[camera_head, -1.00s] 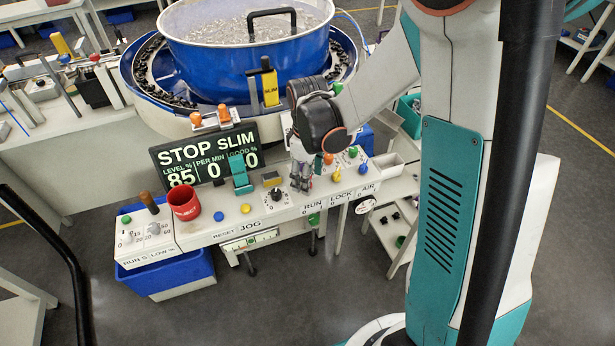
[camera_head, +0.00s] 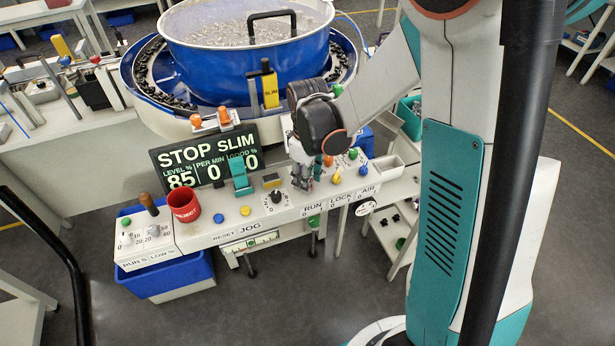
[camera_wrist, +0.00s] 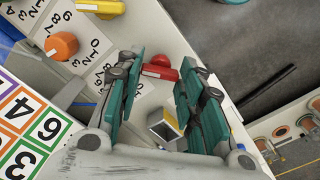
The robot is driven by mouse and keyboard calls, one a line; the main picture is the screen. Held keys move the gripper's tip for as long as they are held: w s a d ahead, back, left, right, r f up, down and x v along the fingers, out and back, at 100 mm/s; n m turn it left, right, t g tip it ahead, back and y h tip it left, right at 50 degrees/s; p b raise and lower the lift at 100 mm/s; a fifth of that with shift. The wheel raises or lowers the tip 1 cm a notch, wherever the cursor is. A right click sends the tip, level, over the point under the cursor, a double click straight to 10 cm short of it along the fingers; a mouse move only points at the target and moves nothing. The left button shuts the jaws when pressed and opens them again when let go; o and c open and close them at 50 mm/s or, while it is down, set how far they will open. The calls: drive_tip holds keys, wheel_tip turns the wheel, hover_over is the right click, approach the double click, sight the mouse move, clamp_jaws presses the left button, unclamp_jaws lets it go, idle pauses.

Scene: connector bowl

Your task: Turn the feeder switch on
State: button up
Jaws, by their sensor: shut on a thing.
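My gripper (camera_head: 303,183) reaches down onto the white control panel (camera_head: 205,236), above the RUN label (camera_head: 313,209). In the wrist view its teal fingers (camera_wrist: 160,72) are close around a small red switch piece (camera_wrist: 160,68), which shows between the fingertips. In the head view the fingers hide this piece, and its exact setting cannot be told. The display (camera_head: 205,158) reads STOP and SLIM, with level 85 and zeros beside it. The blue feeder bowl (camera_head: 245,62) stands behind the panel and is filled with small parts.
Close to my gripper are an orange knob (camera_head: 328,160), a black dial (camera_head: 276,197) and a yellow button (camera_head: 246,210). A teal lever (camera_head: 240,178) stands in front of the display. A red cup (camera_head: 184,205) stands at the left. A blue bin (camera_head: 168,275) is below.

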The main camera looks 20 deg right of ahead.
drive_tip(key=m, duration=0.8)
drive_tip(key=shift+m, duration=0.4)
drive_tip(key=m, duration=0.3)
drive_tip(key=shift+m+b, duration=0.3)
drive_tip(key=shift+m, duration=2)
drive_tip(key=o, duration=1.1)
drive_tip(key=shift+c, duration=0.2)
drive_tip(key=shift+r, duration=0.1)
wheel_tip(320, 180, up, 12)
